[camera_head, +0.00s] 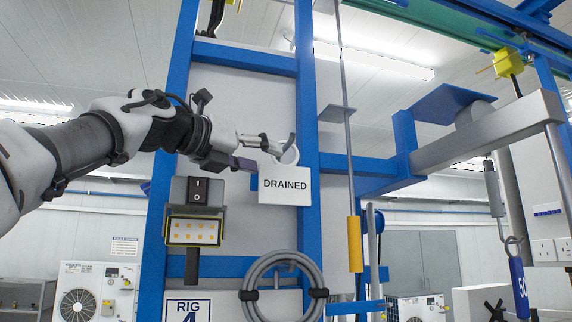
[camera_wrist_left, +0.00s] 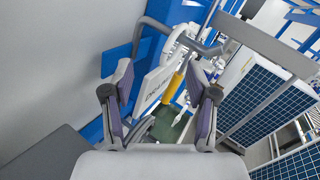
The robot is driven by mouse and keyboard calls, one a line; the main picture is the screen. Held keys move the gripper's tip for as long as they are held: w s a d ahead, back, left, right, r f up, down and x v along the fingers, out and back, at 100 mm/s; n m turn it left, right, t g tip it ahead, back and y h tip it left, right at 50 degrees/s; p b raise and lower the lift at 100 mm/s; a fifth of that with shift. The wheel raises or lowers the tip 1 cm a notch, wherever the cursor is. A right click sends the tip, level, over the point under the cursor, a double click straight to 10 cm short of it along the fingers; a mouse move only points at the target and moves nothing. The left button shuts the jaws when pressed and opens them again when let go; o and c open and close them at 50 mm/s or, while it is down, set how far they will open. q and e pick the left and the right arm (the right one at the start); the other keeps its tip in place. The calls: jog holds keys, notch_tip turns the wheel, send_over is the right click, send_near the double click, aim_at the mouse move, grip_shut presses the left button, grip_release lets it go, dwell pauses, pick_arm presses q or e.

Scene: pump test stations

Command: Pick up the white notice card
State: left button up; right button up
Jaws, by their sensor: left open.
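The white notice card (camera_head: 285,187), printed "DRAINED", hangs upright from a pale loop on a grey hook on the blue frame. My left gripper (camera_head: 262,150) is at the card's upper left in the head view, in front of the panel. In the left wrist view the card (camera_wrist_left: 153,86) shows tilted, between the two spread fingers of the left gripper (camera_wrist_left: 160,84). The fingers look apart from the card, and nothing is held. My right gripper is in neither view.
Blue uprights (camera_head: 307,110) flank the panel. A switch box (camera_head: 197,190) and a lamp (camera_head: 194,232) sit left of the card; a coiled grey hose (camera_head: 251,276) hangs below. A thin rod with a yellow sleeve (camera_head: 355,244) stands to the right.

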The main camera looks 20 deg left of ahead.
pick_arm(q)
jog(key=x, duration=0.3)
jog(key=shift+f+p, duration=0.1)
jog(key=shift+p, duration=0.25)
jog(key=shift+a+f, duration=0.1)
jog(key=shift+a, duration=0.05)
jog(key=shift+s+a, duration=0.2)
jog(key=shift+s, duration=0.05)
jog(key=shift+s+a, duration=0.15)
jog(key=shift+s, duration=0.15)
jog(key=c, duration=0.5)
jog(key=shift+s, duration=0.1)
jog(key=c, duration=0.6)
jog(key=shift+w+d, duration=0.25)
jog(key=shift+w, duration=0.05)
grip_shut()
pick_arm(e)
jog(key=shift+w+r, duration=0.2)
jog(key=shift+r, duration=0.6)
